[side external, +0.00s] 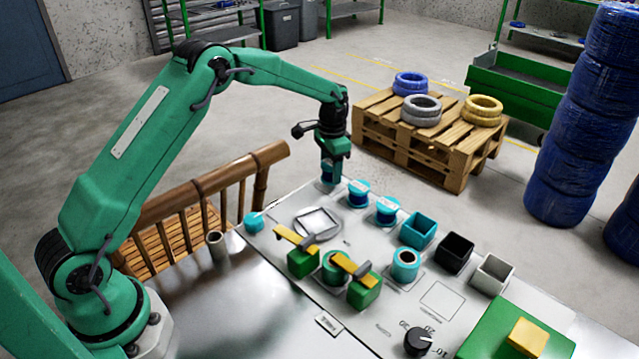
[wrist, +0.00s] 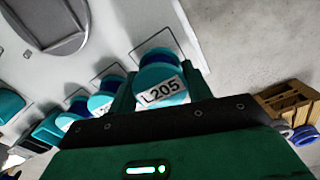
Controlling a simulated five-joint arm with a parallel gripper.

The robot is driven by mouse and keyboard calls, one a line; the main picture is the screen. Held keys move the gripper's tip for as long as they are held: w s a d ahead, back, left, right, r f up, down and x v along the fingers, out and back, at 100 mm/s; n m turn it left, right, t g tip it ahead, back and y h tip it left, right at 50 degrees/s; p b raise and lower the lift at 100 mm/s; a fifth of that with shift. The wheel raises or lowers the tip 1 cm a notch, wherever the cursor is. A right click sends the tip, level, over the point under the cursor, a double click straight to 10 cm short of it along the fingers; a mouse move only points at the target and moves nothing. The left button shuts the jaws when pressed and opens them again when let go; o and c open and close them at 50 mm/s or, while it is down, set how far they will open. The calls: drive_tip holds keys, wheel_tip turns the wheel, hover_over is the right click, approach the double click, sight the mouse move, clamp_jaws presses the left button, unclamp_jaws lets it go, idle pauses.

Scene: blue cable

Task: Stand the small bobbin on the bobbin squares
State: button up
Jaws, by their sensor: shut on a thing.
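My gripper (side external: 331,170) points down at the far corner of the grey board (side external: 290,232), shut on a small bobbin with teal ends and a dark blue winding. In the wrist view the held bobbin (wrist: 160,82) sits between the fingers, its label reading L205. It appears upright over an outlined square (wrist: 152,46); whether it touches the board is hard to tell. Two similar bobbins, the nearer-to-gripper one (side external: 358,193) and the farther one (side external: 387,211), stand in a row beside it, each with a label on top. They also show in the wrist view.
A teal box (side external: 418,230), a black box (side external: 455,253) and a white box (side external: 492,274) continue the row.

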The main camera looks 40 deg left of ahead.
sight(331, 163)
drive_tip(key=shift+f, duration=1)
drive_tip(key=shift+f, duration=0.1)
drive_tip(key=o, duration=1.1)
wheel_tip(331, 163, up, 12)
drive_tip(key=shift+f, duration=0.1)
drive_tip(key=shift+r, duration=0.25)
